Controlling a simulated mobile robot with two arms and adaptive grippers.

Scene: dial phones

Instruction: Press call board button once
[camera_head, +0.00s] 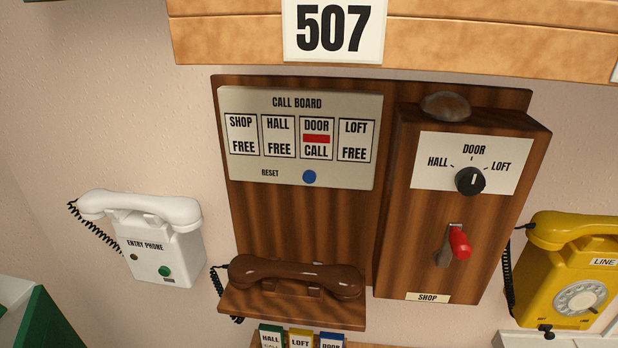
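The call board (275,183) is a grey panel on a brown wooden backboard in the middle of the view. Its blue reset button (309,177) sits at the panel's lower edge, right of the word RESET. The board has windows for SHOP, HALL, DOOR and LOFT. The DOOR window (317,138) shows a red bar and the word CALL, and the others read FREE. Neither of my grippers is in view. Nothing covers the board or the button.
A brown handset (295,277) rests on a ledge below the board. Right of it is a wooden box with a black dial (470,180) and a red-handled lever (460,245). A white entry phone (165,250) hangs left, and a yellow phone (575,270) stands right.

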